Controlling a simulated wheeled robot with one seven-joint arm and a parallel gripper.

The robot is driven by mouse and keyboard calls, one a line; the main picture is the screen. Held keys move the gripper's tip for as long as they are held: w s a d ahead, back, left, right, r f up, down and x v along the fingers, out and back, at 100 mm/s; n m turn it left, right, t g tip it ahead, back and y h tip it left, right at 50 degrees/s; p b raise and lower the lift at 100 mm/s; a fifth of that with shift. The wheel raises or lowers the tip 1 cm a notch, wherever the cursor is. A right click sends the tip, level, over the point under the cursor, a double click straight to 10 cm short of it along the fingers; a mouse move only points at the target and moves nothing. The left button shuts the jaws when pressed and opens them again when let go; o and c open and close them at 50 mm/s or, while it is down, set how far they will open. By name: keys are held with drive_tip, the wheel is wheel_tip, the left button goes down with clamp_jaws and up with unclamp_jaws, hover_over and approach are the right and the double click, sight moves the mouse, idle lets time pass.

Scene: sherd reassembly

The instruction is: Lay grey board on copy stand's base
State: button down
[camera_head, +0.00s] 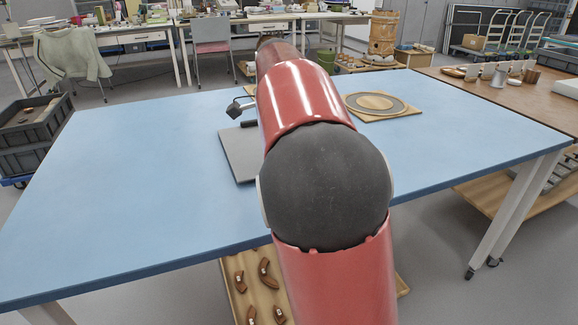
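A flat grey slab (239,154) lies on the blue table, left of my red arm, which hides its right part. A small dark camera-like head (238,108) on an arm shows just above its far end. This looks like the copy stand; I cannot tell whether the slab is its base or the grey board. No separate grey board can be made out. My gripper is not in view; my arm covers the middle of the picture and reaches away over the table.
A wooden tray (241,309) with several brown sherds is low at the front. Dark crates (38,138) stand at left.

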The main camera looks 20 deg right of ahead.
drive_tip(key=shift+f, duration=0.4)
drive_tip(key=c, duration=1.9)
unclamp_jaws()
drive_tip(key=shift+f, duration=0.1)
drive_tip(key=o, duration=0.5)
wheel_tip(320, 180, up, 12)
drive_tip(key=p, duration=0.2)
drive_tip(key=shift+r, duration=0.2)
